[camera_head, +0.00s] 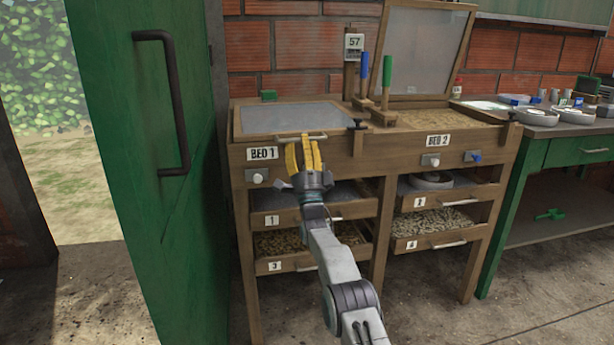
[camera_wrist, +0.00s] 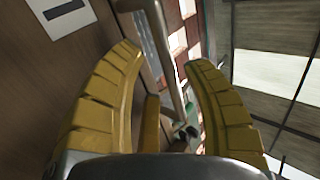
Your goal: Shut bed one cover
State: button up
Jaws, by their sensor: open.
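The bed one cover (camera_head: 292,117) is a grey panel in a wooden frame. It lies flat, or nearly flat, over the left bed, above the BED 1 label (camera_head: 262,153); a small gap cannot be told. Its pale bar handle (camera_head: 318,138) is at the front edge. My gripper (camera_head: 303,142) has yellow fingers and is at the front of the bed, pointing up by the handle. In the wrist view the fingers are spread, with the handle bar (camera_wrist: 168,50) showing beyond and between them. Contact with the bar cannot be told.
The bed two cover (camera_head: 425,48) stands raised against the brick wall. Blue (camera_head: 364,76) and green (camera_head: 387,82) handled tools stand between the beds. Drawers (camera_head: 275,217) below are partly pulled out. A green door (camera_head: 130,130) stands close on the left. A green workbench (camera_head: 577,151) is at right.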

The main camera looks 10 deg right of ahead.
jog(key=v, duration=1.1)
jog(key=shift+s+f, duration=0.25)
jog(key=shift+f, duration=0.05)
dwell(0.4)
notch_tip(320, 180, up, 15)
jog(key=w+n+g+p, duration=0.1)
jog(key=n+g+p, duration=0.35)
jog(key=p, duration=0.55)
jog(key=s+r+n+g+p, duration=0.3)
jog(key=s+r+g+p, duration=0.2)
jog(key=r+g+p, duration=0.15)
jog(key=s+r+n+g+p, duration=0.3)
jog(key=s+p, duration=0.7)
jog(key=s, duration=1.3)
jog(key=s+r+n+g+p, duration=0.2)
jog(key=s+n+g+p, duration=0.5)
jog(key=s, duration=1.6)
jog(key=shift+a+r+g+p, duration=0.15)
jog(key=shift+r+g+p, duration=0.25)
jog(key=shift+g+p, duration=1.5)
